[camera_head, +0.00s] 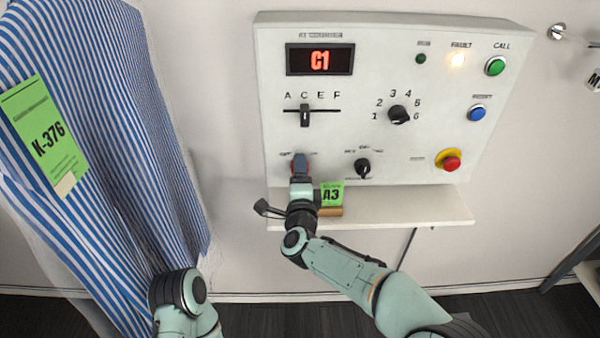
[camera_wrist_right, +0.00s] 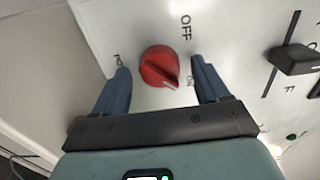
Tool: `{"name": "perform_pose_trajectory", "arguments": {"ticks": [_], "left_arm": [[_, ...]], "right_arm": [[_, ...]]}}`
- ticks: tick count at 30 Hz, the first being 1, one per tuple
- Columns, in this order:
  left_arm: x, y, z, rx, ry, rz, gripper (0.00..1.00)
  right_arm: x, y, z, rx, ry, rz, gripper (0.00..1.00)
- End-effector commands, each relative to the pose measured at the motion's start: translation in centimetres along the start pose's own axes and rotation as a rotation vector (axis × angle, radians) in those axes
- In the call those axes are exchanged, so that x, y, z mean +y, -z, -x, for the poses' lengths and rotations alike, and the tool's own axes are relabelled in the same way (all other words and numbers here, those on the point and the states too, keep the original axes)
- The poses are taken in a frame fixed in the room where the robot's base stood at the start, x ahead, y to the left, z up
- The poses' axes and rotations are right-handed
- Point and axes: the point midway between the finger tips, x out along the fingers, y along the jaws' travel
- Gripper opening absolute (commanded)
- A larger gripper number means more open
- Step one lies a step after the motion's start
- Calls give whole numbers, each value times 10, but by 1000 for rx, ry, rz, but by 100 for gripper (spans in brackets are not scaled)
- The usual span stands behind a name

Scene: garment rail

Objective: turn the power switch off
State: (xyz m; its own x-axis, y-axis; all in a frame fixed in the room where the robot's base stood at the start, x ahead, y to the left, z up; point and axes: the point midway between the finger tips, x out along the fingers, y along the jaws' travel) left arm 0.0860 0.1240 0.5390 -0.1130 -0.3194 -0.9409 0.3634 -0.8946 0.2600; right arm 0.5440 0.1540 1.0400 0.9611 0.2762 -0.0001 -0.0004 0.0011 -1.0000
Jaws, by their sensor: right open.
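The red power switch (camera_wrist_right: 160,66) is a round knob on the white control panel (camera_head: 350,140), at its lower left. In the right wrist view it sits between the two blue fingers, with a gap on each side. Its pale pointer mark is turned toward the ON label; the OFF label is beside it, above right in that view. My right gripper (camera_head: 300,162) is open around the knob and hides most of it in the head view. Only part of my left arm shows at the bottom left; its gripper is out of view.
The panel has a slider (camera_head: 305,116), a numbered dial (camera_head: 398,115), a black selector (camera_head: 362,167), a red stop button (camera_head: 452,162) and a lit fault lamp (camera_head: 457,60). A shelf (camera_head: 420,207) juts out below. A striped garment (camera_head: 110,130) hangs at left.

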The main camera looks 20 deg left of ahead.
Motion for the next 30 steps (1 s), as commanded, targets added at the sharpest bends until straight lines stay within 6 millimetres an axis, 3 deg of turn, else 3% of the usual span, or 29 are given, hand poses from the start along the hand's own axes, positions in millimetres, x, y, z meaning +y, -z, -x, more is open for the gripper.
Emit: {"name": "perform_pose_trajectory", "arguments": {"ticks": [10, 11, 15, 16, 30], "left_arm": [[0, 0, 0, -1, 0, 0, 0], [0, 0, 0, -1, 0, 0, 0], [0, 0, 0, -1, 0, 0, 0], [0, 0, 0, -1, 0, 0, 0], [1, 0, 3, 0, 0, 0, 0]], "right_arm": [[0, 0, -4, 0, 0, 1, 74], [0, 0, -4, 0, 0, 1, 68], [0, 0, -4, 0, 0, 1, 22], [0, 0, -4, 0, 0, 1, 18], [0, 0, -3, -1, 0, 102, 18]]}}
